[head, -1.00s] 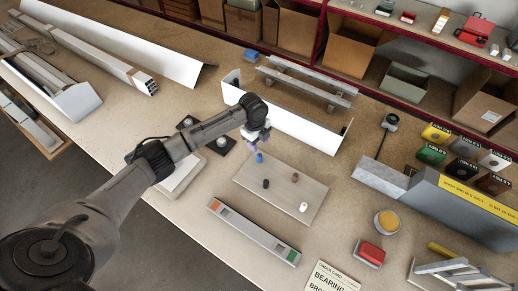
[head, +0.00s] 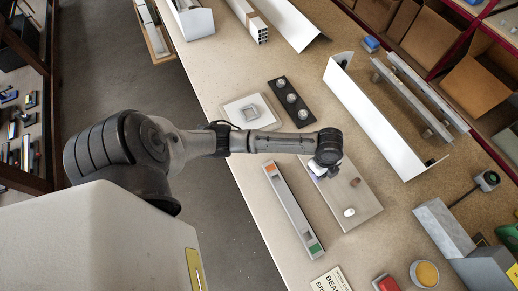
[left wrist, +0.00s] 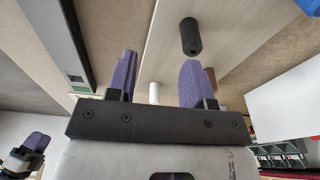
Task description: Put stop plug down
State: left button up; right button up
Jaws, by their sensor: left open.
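Several short plugs stand on a pale board (head: 330,201); I cannot tell which one is the stop plug. In the head view a white plug (head: 349,212) and a brown plug (head: 355,182) show. My left gripper (head: 318,170) is over the far left part of the board and hides part of it. In the left wrist view my left gripper (left wrist: 160,62) has its purple fingers apart with nothing between them. A black plug (left wrist: 190,37) stands just past one fingertip, and a white plug (left wrist: 154,92) shows between the fingers. Another purple-fingered gripper (left wrist: 36,141), seemingly my right, is small at lower left.
A grey rail (head: 292,210) with orange and green ends lies beside the board. A white angled profile (head: 375,120) stands beyond it. A black strip with round knobs (head: 291,97), a red block (head: 386,284) and a yellow round pad (head: 427,273) are nearby.

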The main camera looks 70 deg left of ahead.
pick_arm(q)
jog(key=s+d+n, duration=0.1)
jog(key=s, duration=0.3)
jog(key=s+d+f+n+t, duration=0.1)
jog(key=s+d+n, duration=0.1)
jog(key=s, duration=0.1)
jog(key=s+d+n, duration=0.2)
jog(key=s, duration=0.2)
jog(key=shift+s+d+f, duration=0.15)
jog(key=shift+s+f, duration=0.1)
jog(key=shift+s, duration=0.1)
jog(key=s+n, duration=0.1)
jog(key=s, duration=0.1)
jog(key=s+n, duration=0.1)
jog(key=s+r+n+t, duration=0.1)
jog(key=s, duration=0.1)
jog(key=shift+s+r+n, duration=0.1)
jog(key=shift+s+n, duration=0.25)
jog(key=shift+n, duration=0.05)
jog(key=s+a+r+n+y, duration=0.1)
jog(key=s+a+r+n, duration=0.1)
jog(key=s+n, duration=0.2)
jog(key=shift+s+a+r+t, duration=0.15)
jog(key=shift+s+r+t, duration=0.25)
jog(key=shift+s, duration=0.55)
